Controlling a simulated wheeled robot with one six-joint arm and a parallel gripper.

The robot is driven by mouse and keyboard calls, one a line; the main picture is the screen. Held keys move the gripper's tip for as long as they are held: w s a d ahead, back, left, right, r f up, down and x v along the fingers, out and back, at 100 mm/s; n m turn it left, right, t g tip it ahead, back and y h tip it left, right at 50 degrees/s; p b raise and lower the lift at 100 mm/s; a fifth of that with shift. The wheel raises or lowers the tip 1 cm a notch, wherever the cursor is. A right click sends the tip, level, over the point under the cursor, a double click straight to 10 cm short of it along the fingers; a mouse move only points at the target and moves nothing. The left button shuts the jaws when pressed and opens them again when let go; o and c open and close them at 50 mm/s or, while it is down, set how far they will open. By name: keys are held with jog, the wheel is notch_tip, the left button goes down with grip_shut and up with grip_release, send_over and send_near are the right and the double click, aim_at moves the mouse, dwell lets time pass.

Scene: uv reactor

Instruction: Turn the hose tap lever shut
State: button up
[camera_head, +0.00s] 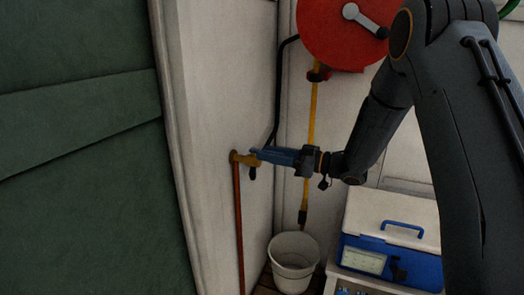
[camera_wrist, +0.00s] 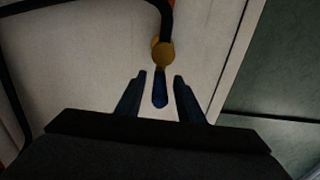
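The hose tap (camera_head: 241,157) is a brass-yellow fitting on the white wall, at the top of a reddish pipe (camera_head: 239,215). In the wrist view the brass tap body (camera_wrist: 162,54) is just beyond my fingertips. Its blue lever (camera_wrist: 160,90) points back toward my gripper. My gripper (camera_wrist: 159,77) is open, with one finger on each side of the lever and a visible gap on both sides. In the head view my gripper (camera_head: 257,152) reaches left to the tap, and the lever cannot be told apart from the blue fingers there.
A red hose reel (camera_head: 335,35) hangs above, with a yellow hose (camera_head: 312,115) running down behind my gripper. A black hose (camera_head: 277,95) runs down to the tap. Below are a white bucket (camera_head: 293,262) and a blue and white box (camera_head: 385,225). A green panel (camera_head: 75,150) stands at left.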

jog(key=shift+p+x, duration=0.3)
jog(key=shift+x, duration=1.1)
grip_shut()
